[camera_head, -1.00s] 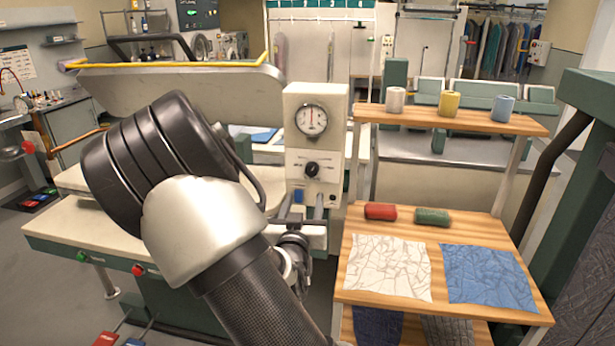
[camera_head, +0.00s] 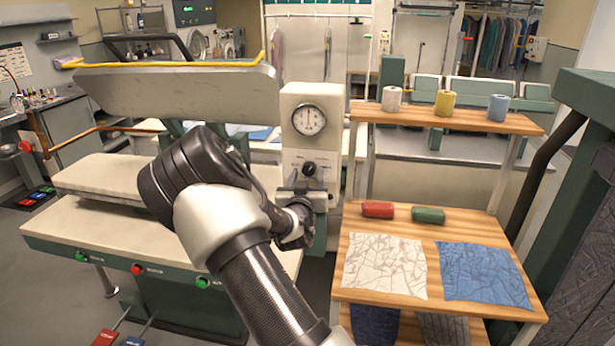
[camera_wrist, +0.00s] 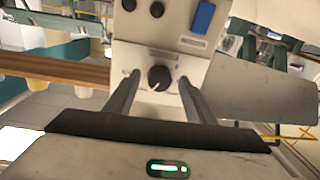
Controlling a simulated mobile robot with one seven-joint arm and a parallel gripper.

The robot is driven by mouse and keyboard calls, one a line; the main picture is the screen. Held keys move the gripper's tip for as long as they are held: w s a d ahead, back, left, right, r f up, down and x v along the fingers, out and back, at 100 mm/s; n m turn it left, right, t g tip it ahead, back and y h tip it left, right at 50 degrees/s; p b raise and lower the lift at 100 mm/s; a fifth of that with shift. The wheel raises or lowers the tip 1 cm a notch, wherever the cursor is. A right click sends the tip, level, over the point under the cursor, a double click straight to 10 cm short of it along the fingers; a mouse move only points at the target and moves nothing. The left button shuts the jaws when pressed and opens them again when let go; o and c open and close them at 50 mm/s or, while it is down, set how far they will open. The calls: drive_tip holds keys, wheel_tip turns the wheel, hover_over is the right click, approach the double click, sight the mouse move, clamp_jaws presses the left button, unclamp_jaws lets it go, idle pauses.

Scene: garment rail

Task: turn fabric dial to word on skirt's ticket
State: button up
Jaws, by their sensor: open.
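The fabric dial (camera_head: 309,169) is a black knob on the cream control panel, below the round gauge. In the wrist view the dial (camera_wrist: 159,77) sits between my two open fingers, with a pale pointer mark on it. The words around it are too small to read. My gripper (camera_head: 304,187) is at the panel in the head view, just below the dial and partly covering the panel's lower part. In the wrist view my gripper (camera_wrist: 158,82) has a finger on each side of the dial; contact cannot be told. I cannot make out a skirt or its ticket.
The press (camera_head: 140,222) with its raised lid (camera_head: 180,92) stands left of the panel. The gauge (camera_head: 309,119) is above the dial. A wooden shelf unit (camera_head: 360,222) at right holds cloths, rolls and thread cones. A blue switch (camera_wrist: 203,17) is near the dial.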

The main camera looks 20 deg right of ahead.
drive_tip(key=shift+c, duration=0.4)
drive_tip(key=c, duration=1)
